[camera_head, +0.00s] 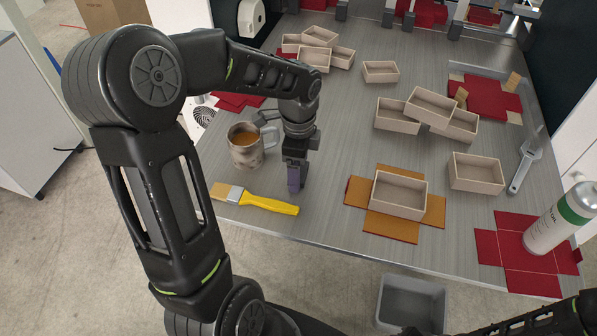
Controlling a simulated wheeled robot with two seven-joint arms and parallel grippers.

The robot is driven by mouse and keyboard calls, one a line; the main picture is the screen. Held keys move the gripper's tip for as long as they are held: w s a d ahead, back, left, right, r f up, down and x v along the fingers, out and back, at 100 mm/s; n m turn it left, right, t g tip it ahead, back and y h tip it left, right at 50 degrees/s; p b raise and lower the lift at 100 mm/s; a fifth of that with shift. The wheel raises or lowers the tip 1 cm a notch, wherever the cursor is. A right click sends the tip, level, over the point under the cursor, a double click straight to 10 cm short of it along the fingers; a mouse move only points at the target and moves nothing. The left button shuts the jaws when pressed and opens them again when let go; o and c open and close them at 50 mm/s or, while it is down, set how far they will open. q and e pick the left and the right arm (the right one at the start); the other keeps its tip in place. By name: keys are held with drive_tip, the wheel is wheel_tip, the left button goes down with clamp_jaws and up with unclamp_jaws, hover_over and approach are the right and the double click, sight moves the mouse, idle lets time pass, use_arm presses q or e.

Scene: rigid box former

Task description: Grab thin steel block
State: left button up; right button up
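My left gripper (294,183) points down over the front left of the grey table (335,205), just right of a mug and above the yellow handle of a brush. Its fingers are seen nearly edge-on, so I cannot tell whether they are open or shut or hold anything. I cannot clearly pick out a thin steel block; it may be hidden by my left arm and hand or too small to tell. Part of my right arm shows at the bottom right, but its gripper is out of view.
A mug (245,152) and a brush (262,202) flank the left gripper. An open box (399,205) stands on an orange-brown flat sheet (356,190). A spray can (562,218) stands front right on red card (515,248). Several boxes (432,105) lie behind. A grey bin (411,287) is below.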

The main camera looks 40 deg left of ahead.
use_arm(q)
drive_tip(key=c, duration=1.4)
drive_tip(key=shift+r, duration=0.15)
wheel_tip(320, 180, up, 10)
drive_tip(key=shift+f+b, duration=0.1)
drive_tip(key=shift+b, duration=0.6)
